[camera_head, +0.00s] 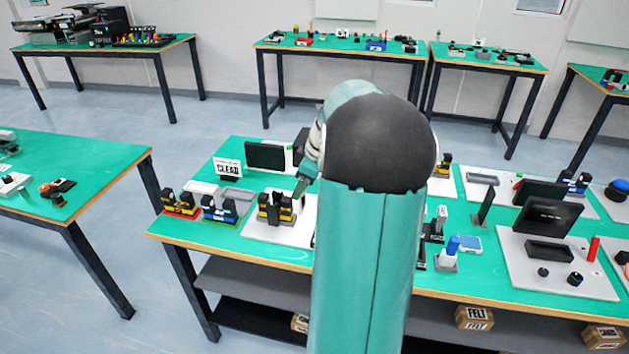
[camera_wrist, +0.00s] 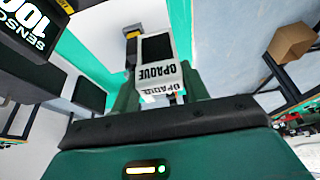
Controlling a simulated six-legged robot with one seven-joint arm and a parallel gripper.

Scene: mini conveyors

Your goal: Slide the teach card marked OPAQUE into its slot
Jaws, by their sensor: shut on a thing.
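The teach card marked OPAQUE (camera_wrist: 156,50) shows in the wrist view as a white piece with a black panel, its lettering upside down. A second, smaller OPAQUE marking sits just below it, between the fingers. My gripper (camera_wrist: 160,92) is shut on the card, with dark green fingers on either side. In the head view my gripper (camera_head: 304,184) is partly hidden by my arm, above the table near a black-and-yellow device (camera_head: 276,208) on a white plate. I cannot make out the card or its slot there.
A CLEAR sign (camera_head: 228,168) and a dark screen (camera_head: 265,155) stand at the table's left. In the wrist view, a black box lettered SENSOR (camera_wrist: 30,40) is close at upper left. My arm blocks the table's middle.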

